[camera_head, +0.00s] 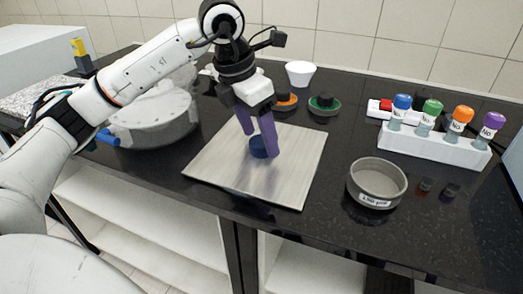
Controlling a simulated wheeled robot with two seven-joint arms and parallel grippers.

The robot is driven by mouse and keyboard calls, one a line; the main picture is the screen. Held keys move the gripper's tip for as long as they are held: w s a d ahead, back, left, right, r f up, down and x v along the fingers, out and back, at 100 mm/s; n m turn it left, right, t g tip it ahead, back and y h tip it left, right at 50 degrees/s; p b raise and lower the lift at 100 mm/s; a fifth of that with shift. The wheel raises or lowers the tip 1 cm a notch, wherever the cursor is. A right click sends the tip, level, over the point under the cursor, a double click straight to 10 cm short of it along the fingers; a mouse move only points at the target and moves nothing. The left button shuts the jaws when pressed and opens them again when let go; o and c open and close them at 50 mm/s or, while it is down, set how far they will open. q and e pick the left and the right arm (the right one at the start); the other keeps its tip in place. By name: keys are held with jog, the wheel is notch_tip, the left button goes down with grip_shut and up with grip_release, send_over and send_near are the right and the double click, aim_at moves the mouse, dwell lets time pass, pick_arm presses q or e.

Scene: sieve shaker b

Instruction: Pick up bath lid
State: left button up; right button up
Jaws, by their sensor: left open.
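A square, flat silver lid (220,160), which I take to be the bath lid, lies level at the middle of the black counter, with a dark blue round knob (258,153) near its centre. My left gripper (261,146) comes down from above with its two purple fingers apart, one on either side of the knob. The fingers partly hide the knob, and I cannot tell whether they touch it. What lies under the lid is hidden. My right gripper is not in view.
A round metal vessel (155,122) with a blue handle stands at left, partly behind my arm. A labelled sieve (377,185) sits at right. A white rack (430,149) holds several coloured-cap bottles. A white cup (300,73) and orange and green round items stand behind the lid.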

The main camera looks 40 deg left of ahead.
aim_at(259, 141)
pick_arm(q)
jog(key=shift+w+f, duration=0.15)
jog(key=shift+f, duration=0.5)
jog(key=shift+r, duration=0.1)
jog(key=c, duration=1.5)
notch_tip(259, 141, up, 10)
jog(key=shift+p, duration=0.45)
